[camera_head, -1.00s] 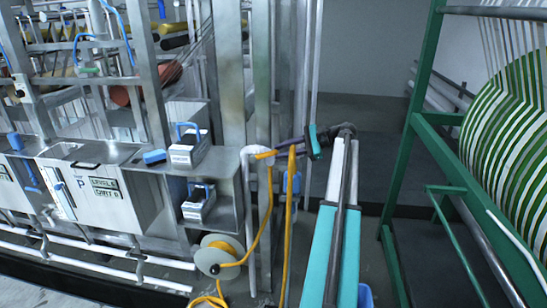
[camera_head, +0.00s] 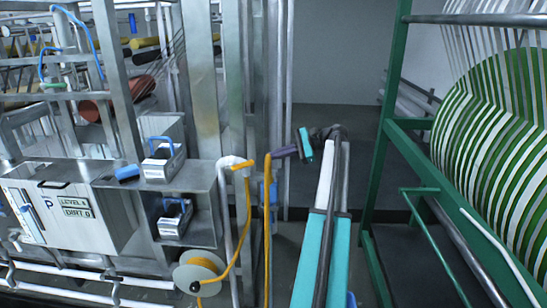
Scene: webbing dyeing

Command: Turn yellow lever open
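The yellow lever (camera_head: 242,166) is small and sits at the top of a white pipe, right of the grey machine. It lies nearly level, its right end slightly higher. The fingers are too small to tell open from shut.
A hose reel (camera_head: 199,272) stands low beside the pipe. The machine has a tank with a "LEVEL"/"DIRT" sign (camera_head: 77,208) and two blue-handled boxes (camera_head: 163,160) on shelves. A green frame (camera_head: 390,160) with a striped webbing roll (camera_head: 500,140) stands right. Dark floor lies between.

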